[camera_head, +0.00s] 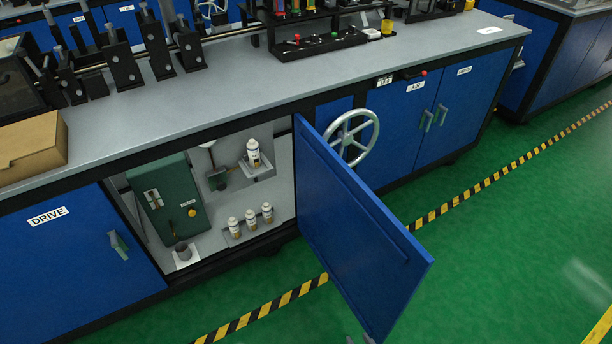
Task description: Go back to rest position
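The blue cabinet door (355,235) stands swung open toward me, hinged at its left edge in the picture. Only small grey tips of what looks like my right gripper (359,340) show at the bottom edge, by the door's lower corner. Whether they touch the door, and how far apart they are, I cannot tell. My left gripper is not in view. Inside the open cabinet are a green box (168,200) with a yellow knob, a white bottle (254,154) on a small raised shelf, and a row of white bottles (250,219) below.
The grey bench top (235,90) carries a cardboard box (33,147), black fixtures (122,65) and a control panel (320,42). A handwheel (352,138) sticks out right of the door hinge. The green floor (520,220) at right is clear, crossed by striped tape (480,187).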

